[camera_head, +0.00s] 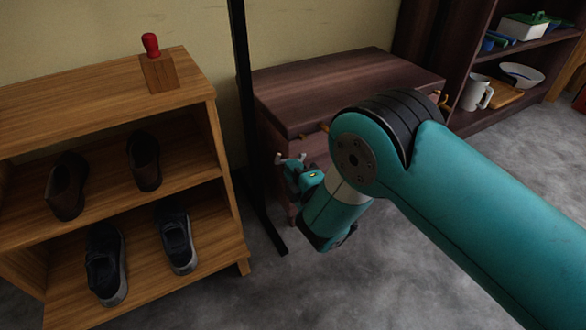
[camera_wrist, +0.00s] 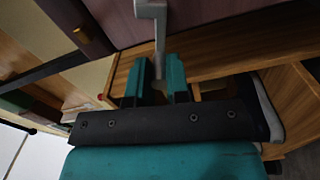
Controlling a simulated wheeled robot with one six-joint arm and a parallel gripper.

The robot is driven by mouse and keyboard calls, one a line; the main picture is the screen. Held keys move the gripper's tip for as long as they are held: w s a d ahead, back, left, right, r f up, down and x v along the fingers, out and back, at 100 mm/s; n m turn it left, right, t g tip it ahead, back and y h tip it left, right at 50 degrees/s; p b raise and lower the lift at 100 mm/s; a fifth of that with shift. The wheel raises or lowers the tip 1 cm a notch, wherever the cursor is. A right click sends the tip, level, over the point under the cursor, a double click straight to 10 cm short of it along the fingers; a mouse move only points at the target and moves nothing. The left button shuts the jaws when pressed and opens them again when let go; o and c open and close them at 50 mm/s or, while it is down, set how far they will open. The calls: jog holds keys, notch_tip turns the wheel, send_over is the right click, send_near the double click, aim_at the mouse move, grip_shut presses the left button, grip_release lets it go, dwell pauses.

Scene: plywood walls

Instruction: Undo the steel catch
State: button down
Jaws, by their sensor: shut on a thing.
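The steel catch (camera_wrist: 152,10) is a grey bent metal bar in the wrist view, reaching down from the dark wooden front of the chest (camera_wrist: 110,14). My gripper (camera_wrist: 158,72) has its two teal fingers on either side of the catch's lower end and is shut on it. In the head view the chest (camera_head: 340,78) stands against the wall with its lid down. My gripper (camera_head: 293,165) is low at its left front, by a small grey piece that looks like the catch (camera_head: 281,158). My arm hides much of the chest front.
A wooden shoe rack (camera_head: 100,105) with several shoes and a red-knobbed wooden block (camera_head: 158,72) stands at the left. A black post (camera_head: 243,90) rises close to my gripper. A dark shelf (camera_head: 515,60) with a mug and a bowl is at the right.

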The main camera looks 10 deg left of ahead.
dwell(0.4)
jog(key=c, duration=1.1)
grip_release()
